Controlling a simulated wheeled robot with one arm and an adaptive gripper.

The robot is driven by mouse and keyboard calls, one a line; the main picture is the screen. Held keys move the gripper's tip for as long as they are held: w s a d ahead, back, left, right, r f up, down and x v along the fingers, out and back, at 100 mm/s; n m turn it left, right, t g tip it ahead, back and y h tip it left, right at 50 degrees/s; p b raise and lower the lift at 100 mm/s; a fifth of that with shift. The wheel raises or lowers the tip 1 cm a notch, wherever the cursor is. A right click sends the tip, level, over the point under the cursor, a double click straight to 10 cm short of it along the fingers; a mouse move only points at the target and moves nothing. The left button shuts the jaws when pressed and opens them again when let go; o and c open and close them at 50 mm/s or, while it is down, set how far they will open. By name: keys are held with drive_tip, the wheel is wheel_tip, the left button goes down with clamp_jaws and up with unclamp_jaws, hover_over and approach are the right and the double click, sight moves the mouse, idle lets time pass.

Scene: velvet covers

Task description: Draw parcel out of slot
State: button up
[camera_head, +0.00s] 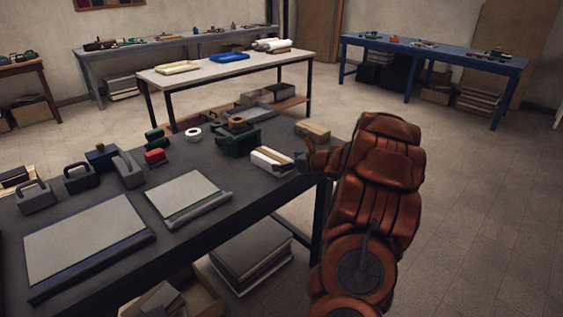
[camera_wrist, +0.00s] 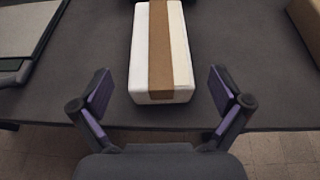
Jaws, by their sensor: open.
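A white parcel with a brown band (camera_wrist: 158,55) lies on the dark table top near its front edge. In the head view the parcel (camera_head: 268,160) lies at the right end of the table. My gripper (camera_wrist: 162,95) is open, with its two purple-padded fingers spread to either side of the parcel's near end, apart from it. In the head view my gripper (camera_head: 296,163) is just right of the parcel, partly hidden by my arm.
A dark green device (camera_head: 238,140) stands behind the parcel. A tan block (camera_head: 312,130) lies to its right. A red item (camera_head: 155,156) and a white roll (camera_head: 193,134) are farther left. A grey board (camera_head: 188,195) lies nearer on the table. Floor is open at right.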

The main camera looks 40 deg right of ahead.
drive_tip(key=v, duration=0.9)
idle(0.5)
